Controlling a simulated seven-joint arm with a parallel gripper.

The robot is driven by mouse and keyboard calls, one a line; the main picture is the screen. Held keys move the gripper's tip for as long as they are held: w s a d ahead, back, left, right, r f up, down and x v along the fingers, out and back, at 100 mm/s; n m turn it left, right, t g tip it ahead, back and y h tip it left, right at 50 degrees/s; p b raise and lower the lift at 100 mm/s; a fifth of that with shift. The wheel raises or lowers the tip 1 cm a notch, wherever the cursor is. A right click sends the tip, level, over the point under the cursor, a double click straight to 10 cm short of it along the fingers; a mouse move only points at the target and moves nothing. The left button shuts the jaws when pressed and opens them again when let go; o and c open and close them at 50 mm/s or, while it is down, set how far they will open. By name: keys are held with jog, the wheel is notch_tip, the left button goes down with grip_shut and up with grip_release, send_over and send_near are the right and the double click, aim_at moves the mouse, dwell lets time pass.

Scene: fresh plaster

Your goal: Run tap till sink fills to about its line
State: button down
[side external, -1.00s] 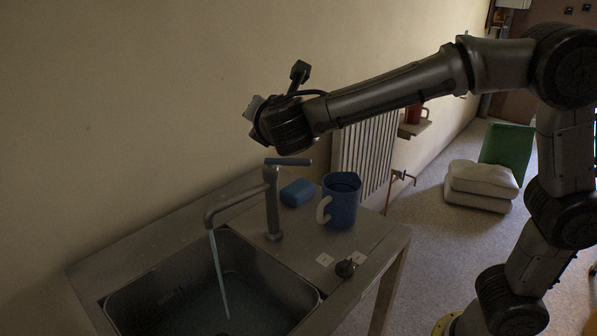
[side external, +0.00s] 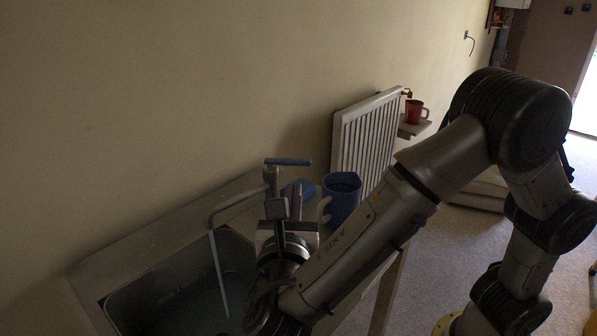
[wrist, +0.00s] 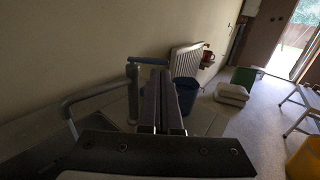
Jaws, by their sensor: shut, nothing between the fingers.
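The grey tap (side external: 270,180) stands at the back of the sink, its blue lever (side external: 290,162) on top. A thin stream of water (side external: 219,275) runs from the spout into the metal sink (side external: 150,282). Bluish water covers the sink's floor; I cannot make out a fill line, and my arm hides the sink's right part. My gripper (side external: 296,193) is shut and empty, just right of the tap column and below lever height. In the wrist view, the shut fingers (wrist: 160,78) point forward, with the tap (wrist: 132,92) and lever (wrist: 148,61) close on their left.
A radiator (side external: 368,138) and a shelf with a red mug (side external: 414,111) are along the wall. Open floor (side external: 450,240) lies to the right.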

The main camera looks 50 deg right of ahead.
notch_tip(320, 180, down, 4)
send_near(304, 164)
jog(key=x, duration=0.6)
jog(key=shift+w, duration=0.6)
jog(key=shift+d+t, duration=0.2)
jog(key=shift+t, duration=0.1)
jog(key=shift+d+n+t+y, duration=0.6)
jog(key=shift+n+t+y, duration=0.2)
jog(key=shift+n+y, duration=0.15)
jog(key=shift+w+d+n+t+y, duration=0.25)
jog(key=shift+d+n+t+y, duration=0.3)
jog(key=shift+y, duration=0.2)
jog(key=shift+w+d, duration=0.8)
jog(key=shift+d, duration=0.25)
jog(key=shift+x, duration=0.85)
jog(key=shift+w, duration=0.15)
